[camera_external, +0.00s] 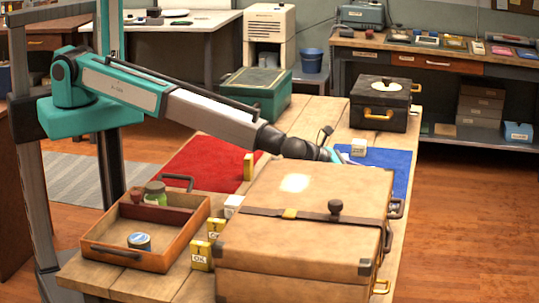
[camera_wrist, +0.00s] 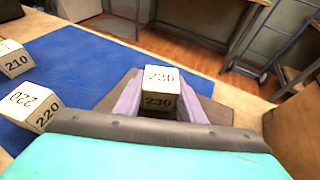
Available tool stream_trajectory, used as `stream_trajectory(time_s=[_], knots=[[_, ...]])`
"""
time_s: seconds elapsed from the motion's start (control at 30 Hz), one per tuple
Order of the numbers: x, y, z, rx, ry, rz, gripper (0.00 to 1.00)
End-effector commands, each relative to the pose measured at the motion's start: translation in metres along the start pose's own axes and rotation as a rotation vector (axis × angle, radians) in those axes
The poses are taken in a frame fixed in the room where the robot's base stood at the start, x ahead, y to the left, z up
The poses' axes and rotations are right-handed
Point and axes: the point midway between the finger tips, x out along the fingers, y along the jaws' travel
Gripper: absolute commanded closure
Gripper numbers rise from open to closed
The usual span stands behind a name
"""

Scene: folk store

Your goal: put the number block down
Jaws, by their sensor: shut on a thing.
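A pale number block marked 230 (camera_wrist: 160,88) sits between the purple fingers of my gripper (camera_wrist: 160,103) in the wrist view. My gripper is shut on it; I cannot tell whether its underside touches the mat. Two other number blocks, 210 (camera_wrist: 14,58) and 220 (camera_wrist: 34,104), stand on the blue mat (camera_wrist: 85,65) to the left of my gripper. In the external view my gripper (camera_external: 340,156) is over the blue mat (camera_external: 390,158), partly hidden by the large tan case. A small white block (camera_external: 359,147) shows beside it; its number is unreadable.
The large tan case (camera_external: 285,180) stands in front of my arm. A black case (camera_external: 382,105) is at the table's back right and a green box (camera_external: 258,95) behind the arm. A red mat (camera_external: 205,165) and a wooden tray (camera_external: 163,262) lie left.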

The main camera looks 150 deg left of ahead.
Motion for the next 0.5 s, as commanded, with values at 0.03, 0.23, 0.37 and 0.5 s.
stream_trajectory(time_s=[0.03, 0.23, 0.37, 0.5], knots=[[-0.0001, 0.0, 0.0003, 0.0, 0.0, 0.0, 0.89], [0.0011, -0.0001, -0.0026, 0.0, 0.0, 0.0, 0.89], [0.0009, 0.0, -0.002, 0.0, 0.0, 0.0, 0.45], [0.0008, 0.0, -0.0019, 0.0, 0.0, 0.0, 0.45]])
